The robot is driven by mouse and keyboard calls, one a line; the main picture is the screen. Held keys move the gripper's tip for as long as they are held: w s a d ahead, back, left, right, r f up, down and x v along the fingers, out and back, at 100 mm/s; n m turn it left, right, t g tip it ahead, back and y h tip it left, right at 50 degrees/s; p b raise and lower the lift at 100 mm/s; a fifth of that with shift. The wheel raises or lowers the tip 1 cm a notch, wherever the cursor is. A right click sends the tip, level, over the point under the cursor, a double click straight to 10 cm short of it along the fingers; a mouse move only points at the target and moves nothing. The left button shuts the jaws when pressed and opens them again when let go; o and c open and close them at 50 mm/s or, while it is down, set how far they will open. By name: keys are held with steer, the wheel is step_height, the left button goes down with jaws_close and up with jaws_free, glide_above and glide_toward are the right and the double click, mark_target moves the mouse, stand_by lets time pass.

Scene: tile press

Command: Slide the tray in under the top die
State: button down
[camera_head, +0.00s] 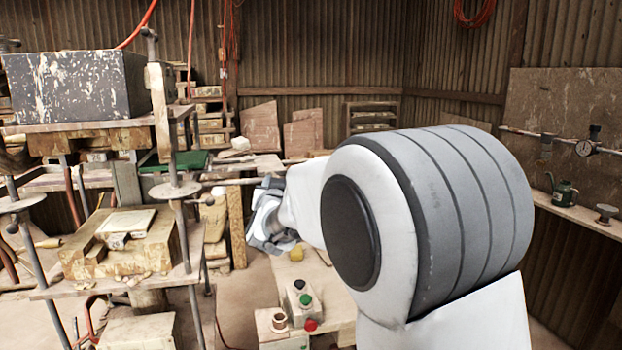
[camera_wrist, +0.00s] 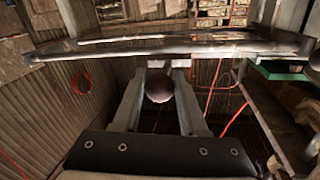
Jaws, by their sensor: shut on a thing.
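The top die (camera_head: 90,140) is a worn wooden block under a heavy grey weight at the left of the head view. The bottom die (camera_head: 120,245) sits below it with a pale slab on top, and an open gap lies between them. The tray (camera_wrist: 230,47) shows nearly edge-on in the wrist view as a thin, dark, worn metal piece. Its edge also shows in the head view (camera_head: 235,182), right of the press. My gripper (camera_wrist: 160,78) is shut at the tray's near side, around a small round knob (camera_wrist: 158,88). My arm hides part of the tray.
Press posts (camera_head: 165,110) stand between tray and dies. A green piece (camera_head: 180,161) lies behind the near post. A control box with coloured buttons (camera_head: 300,298) is below my gripper.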

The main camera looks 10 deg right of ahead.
mark_target(208, 198)
steer(key=a+p, duration=0.1)
steer(key=a, duration=0.4)
steer(key=a+p, duration=0.2)
steer(key=a, duration=0.3)
steer(key=a+p, duration=0.1)
steer(key=a, duration=0.4)
steer(key=shift+s+a+r+p, duration=0.1)
steer(key=shift+s+a+p, duration=0.05)
steer(key=shift+s+p, duration=0.2)
steer(key=shift+a, duration=0.1)
steer(key=shift+c, duration=2.3)
jaws_free()
steer(key=shift+w+a, duration=0.1)
steer(key=s+a+b, duration=0.1)
steer(key=s+a, duration=0.1)
steer(key=s, duration=1.5)
steer(key=shift+a+b, duration=0.3)
steer(key=shift+b, duration=0.1)
steer(key=shift+s, duration=0.1)
